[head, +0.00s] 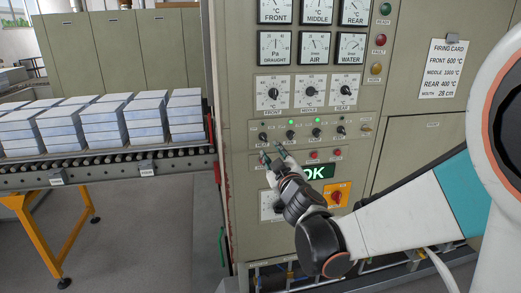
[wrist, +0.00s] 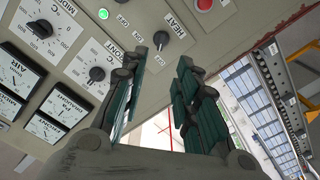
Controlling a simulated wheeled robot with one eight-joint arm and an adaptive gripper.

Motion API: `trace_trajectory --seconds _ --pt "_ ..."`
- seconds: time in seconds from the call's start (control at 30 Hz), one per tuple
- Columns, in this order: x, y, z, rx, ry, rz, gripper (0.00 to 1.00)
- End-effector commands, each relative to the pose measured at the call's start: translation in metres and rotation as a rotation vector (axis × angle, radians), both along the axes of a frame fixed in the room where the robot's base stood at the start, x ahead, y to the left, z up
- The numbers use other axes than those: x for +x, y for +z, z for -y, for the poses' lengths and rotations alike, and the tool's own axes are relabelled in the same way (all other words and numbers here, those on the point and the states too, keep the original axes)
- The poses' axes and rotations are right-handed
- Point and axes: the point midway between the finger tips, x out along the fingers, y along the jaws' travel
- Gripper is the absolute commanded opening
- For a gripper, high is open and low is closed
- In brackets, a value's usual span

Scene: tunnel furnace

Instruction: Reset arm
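My gripper (head: 272,153) is in front of the lower part of the grey-green control panel (head: 262,200) in the head view, just below the row of toggle switches. In the wrist view my gripper (wrist: 160,90) shows its two green-padded fingers apart with nothing between them. I cannot tell whether a fingertip touches the panel. My arm (head: 395,215) reaches in from the right in the head view.
Stacks of pale blocks (head: 145,120) stand on a roller conveyor (head: 110,168) at the left. A green OK display (head: 314,172) and a red rotary switch (head: 337,196) sit close to my wrist. A firing card (head: 444,68) hangs at upper right.

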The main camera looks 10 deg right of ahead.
Motion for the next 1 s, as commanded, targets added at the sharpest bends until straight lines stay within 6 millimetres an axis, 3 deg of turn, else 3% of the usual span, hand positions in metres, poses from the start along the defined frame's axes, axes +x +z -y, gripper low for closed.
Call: trace_trajectory --seconds 0.27,0.53,0.77,1.0 --pt "-0.036 0.008 0.03 0.102 -0.124 -0.095 0.28" --pt "-0.102 -0.008 0.054 0.249 -0.261 -0.283 0.28" --pt "-0.17 -0.037 0.054 0.368 -0.326 -0.48 0.28" --pt "-0.249 -0.074 0.034 0.483 -0.336 -0.707 0.28"
